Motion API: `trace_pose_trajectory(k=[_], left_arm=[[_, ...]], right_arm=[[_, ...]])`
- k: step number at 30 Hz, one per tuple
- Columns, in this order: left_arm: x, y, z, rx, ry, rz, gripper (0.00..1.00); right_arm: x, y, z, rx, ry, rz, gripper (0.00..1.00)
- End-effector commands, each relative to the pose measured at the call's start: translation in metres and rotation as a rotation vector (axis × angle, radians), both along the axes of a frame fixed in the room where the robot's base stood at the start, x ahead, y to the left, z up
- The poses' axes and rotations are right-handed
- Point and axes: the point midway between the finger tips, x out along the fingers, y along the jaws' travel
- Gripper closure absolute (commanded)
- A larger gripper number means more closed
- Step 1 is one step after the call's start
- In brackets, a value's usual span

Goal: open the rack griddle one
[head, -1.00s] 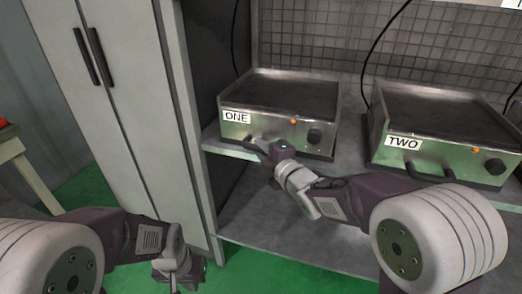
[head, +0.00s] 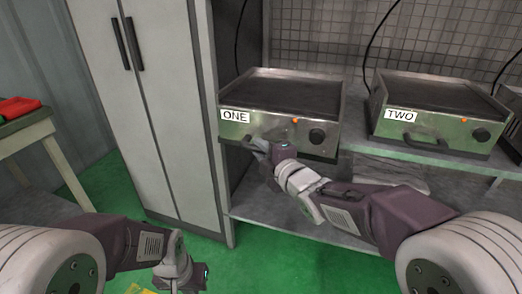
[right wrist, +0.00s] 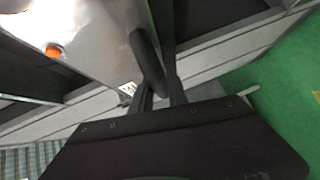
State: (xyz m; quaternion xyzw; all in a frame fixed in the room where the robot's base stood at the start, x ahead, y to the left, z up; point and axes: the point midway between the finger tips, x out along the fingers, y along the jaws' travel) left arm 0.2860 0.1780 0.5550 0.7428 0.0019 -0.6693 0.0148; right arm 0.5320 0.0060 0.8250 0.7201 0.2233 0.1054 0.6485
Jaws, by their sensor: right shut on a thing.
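Griddle one (head: 270,125) is a steel box with a dark top, a "ONE" label, an orange light and a black knob. Its front sticks out past the shelf's front edge. My right gripper (head: 260,147) is shut on the dark handle at its front, left of the knob. In the right wrist view the fingers (right wrist: 160,92) close at the curved black handle (right wrist: 147,58). The exact contact is partly hidden. My left gripper (head: 180,274) hangs low at the bottom of the head view, away from the griddle; its fingers are unclear.
Griddle two (head: 440,128) stands farther back on the same shelf (head: 465,164), to the right. A lower shelf (head: 310,222) lies beneath. A grey cabinet (head: 150,100) stands left. A table (head: 30,133) with red and green items is at far left. Green floor is free in front.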

Motion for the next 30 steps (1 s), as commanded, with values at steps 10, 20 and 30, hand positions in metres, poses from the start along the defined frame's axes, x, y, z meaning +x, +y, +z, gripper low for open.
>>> trace_pose_trajectory(k=[10,20,30], left_arm=[[0.0,0.0,0.0,0.0,0.0,0.0,1.0],[0.0,0.0,0.003,0.0,0.0,0.0,1.0],[0.0,0.0,0.021,0.0,0.0,0.0,1.0]], right_arm=[[0.0,0.0,-0.001,0.0,0.002,-0.001,0.59],[-0.007,-0.004,0.002,0.001,0.0,0.0,0.59],[-0.063,-0.033,0.013,0.001,0.001,-0.002,0.59]])
